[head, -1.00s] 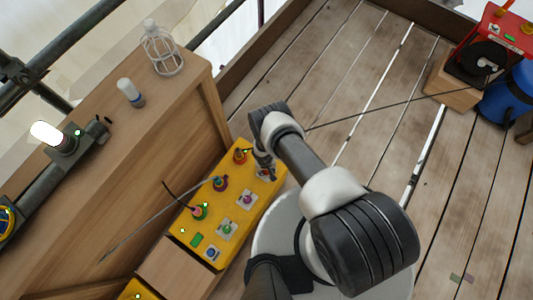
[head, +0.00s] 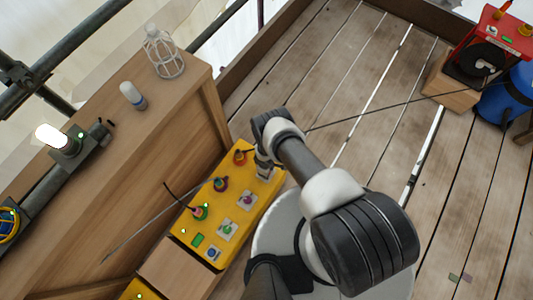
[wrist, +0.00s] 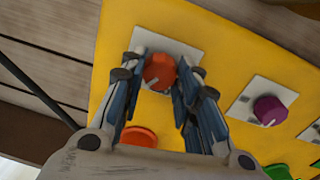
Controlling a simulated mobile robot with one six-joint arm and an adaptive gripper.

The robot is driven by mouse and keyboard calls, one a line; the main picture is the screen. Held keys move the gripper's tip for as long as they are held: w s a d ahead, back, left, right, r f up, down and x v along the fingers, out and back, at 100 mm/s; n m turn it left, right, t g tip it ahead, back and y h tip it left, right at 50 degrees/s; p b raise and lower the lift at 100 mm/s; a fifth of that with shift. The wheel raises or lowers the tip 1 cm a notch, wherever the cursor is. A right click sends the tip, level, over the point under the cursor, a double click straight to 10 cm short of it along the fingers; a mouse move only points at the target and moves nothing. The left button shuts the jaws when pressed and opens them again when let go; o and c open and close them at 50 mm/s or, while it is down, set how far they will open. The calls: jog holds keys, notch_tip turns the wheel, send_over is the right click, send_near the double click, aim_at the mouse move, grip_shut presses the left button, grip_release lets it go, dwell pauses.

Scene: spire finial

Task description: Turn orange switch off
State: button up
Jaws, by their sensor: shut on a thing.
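The orange switch (wrist: 160,70) is a round knob with a white pointer line, on a pale square plate (wrist: 181,45) on the yellow panel (wrist: 225,65). My gripper (wrist: 160,76) is shut on the orange switch, with a blue-grey finger on each side. In the head view my gripper (head: 264,169) reaches down to the far end of the yellow panel (head: 190,222) and hides the orange switch.
A purple knob (wrist: 269,110) and a green knob (wrist: 278,172) sit right of the orange one. An orange round part (wrist: 138,136) lies close below my fingers. Cables run from the panel. A lit lamp (head: 52,138) stands on the wooden cabinet (head: 140,165).

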jog(key=n, duration=0.6)
jog(key=shift+n, duration=0.3)
dwell(0.4)
jog(key=o, duration=1.1)
jog(key=shift+c, duration=0.2)
